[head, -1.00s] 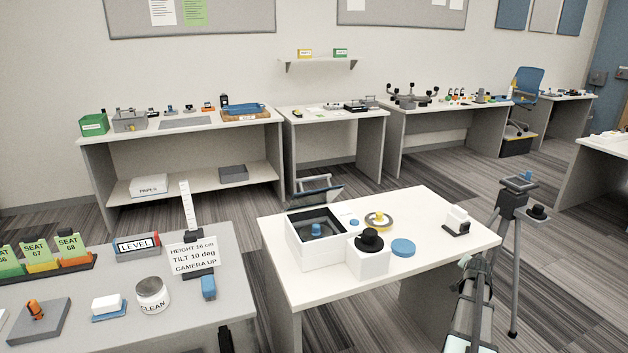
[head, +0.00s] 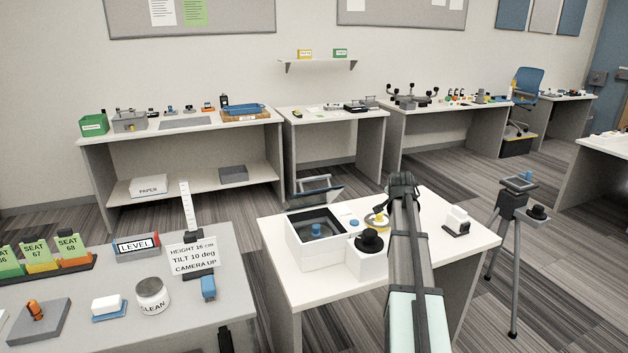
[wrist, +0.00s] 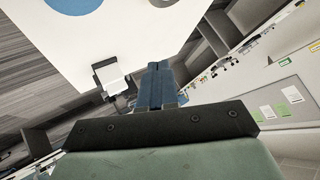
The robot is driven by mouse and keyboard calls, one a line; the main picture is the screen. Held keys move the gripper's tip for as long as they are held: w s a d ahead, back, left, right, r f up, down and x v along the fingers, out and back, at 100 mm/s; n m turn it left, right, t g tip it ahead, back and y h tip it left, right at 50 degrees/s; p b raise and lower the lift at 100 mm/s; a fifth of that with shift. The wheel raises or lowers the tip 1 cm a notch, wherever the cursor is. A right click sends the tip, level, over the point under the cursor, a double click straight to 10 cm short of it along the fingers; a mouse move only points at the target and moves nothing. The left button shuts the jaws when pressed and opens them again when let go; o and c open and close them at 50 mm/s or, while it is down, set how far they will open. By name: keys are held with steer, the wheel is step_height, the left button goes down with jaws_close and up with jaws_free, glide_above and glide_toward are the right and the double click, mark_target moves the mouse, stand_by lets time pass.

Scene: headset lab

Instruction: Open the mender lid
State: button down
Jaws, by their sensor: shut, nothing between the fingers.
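A white open-topped box (head: 305,254) stands at the left of the white table, dark inside with a blue knob (head: 316,230). I take it to be the mender. A dark, grey-framed panel (head: 318,190) is tilted up at its back edge, like a raised lid. A white block with a black round knob (head: 369,240) adjoins the box at its right. My gripper (wrist: 155,86) is shut and empty in the wrist view. In the head view, my arm's far end (head: 402,188) is above the table, right of the box and apart from it.
A yellow ring (head: 372,222) and a small blue cap (head: 354,223) lie behind the knob block. A white item on a dark base (head: 456,220) stands right of my arm. A tripod (head: 512,215) stands beyond the table's right edge. Part of a blue disc (wrist: 72,4) shows in the wrist view.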

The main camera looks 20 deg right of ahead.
steer(key=w+a+r, duration=0.2)
steer(key=a+r, duration=0.4)
steer(key=a, duration=0.3)
steer(key=w+a+r, duration=0.2)
steer(key=a+r, duration=0.4)
steer(key=a, duration=0.4)
steer(key=m+g+y, duration=0.1)
steer(key=m, duration=0.1)
glide_toward(314, 178)
steer(key=x, duration=0.2)
steer(key=s+x, duration=0.1)
steer(key=x, duration=0.1)
steer(key=f+x, duration=0.1)
steer(key=x, duration=0.2)
steer(key=shift+s+d, duration=0.1)
steer(key=shift+s, duration=0.05)
steer(key=w+r+g, duration=0.2)
steer(key=w, duration=1.2)
steer(key=shift+w+r+n+g, duration=0.25)
steer(key=shift+r+n+g, duration=0.1)
steer(key=shift+n+g, duration=0.05)
